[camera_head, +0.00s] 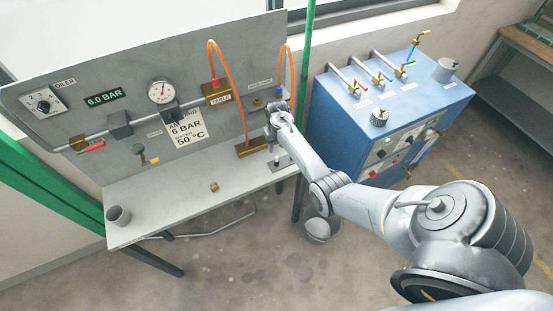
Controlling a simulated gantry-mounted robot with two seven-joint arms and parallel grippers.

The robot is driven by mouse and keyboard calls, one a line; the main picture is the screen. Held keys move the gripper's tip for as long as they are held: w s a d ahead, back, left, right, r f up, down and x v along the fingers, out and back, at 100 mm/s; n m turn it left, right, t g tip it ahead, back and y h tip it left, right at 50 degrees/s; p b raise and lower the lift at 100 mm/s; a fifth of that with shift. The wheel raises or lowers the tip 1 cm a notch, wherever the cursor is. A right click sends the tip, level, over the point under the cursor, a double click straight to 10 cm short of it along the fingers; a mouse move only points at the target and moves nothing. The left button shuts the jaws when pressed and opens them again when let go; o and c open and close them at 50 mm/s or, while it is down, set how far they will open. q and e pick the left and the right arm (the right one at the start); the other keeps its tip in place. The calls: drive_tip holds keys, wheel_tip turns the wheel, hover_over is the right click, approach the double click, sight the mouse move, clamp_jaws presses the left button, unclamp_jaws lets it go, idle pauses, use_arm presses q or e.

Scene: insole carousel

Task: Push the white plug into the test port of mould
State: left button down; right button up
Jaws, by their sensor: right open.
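My right arm reaches in from the lower right. Its gripper (271,136) is at the right end of the grey panel, above the right end of the bench. It is open. It is small in the picture, and I cannot see anything between its fingers. A small dark and purple piece (271,147) shows just below it. I cannot tell whether they touch. A small pale plate with dark fittings (282,164) lies on the bench below. I cannot make out the white plug, the mould or its test port for certain. My left gripper is out of view.
A brass block (254,147) with an orange hose (233,85) stands left of the gripper. A small brass fitting (214,187) and a grey cup (118,215) are on the bench (170,200), which is otherwise mostly clear. A blue cabinet (340,120) stands to the right; a bucket (321,229) is below.

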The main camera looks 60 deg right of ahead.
sight(277, 157)
drive_tip(key=shift+f, duration=0.15)
drive_tip(key=shift+f+b, duration=0.75)
drive_tip(key=shift+b, duration=0.25)
wheel_tip(277, 157, down, 4)
drive_tip(key=b, duration=0.4)
drive_tip(key=shift+r, duration=0.25)
drive_tip(key=shift+f+b, duration=0.55)
drive_tip(key=shift+f, duration=0.95)
drive_tip(key=shift+p, duration=0.35)
drive_tip(key=shift+p, duration=0.3)
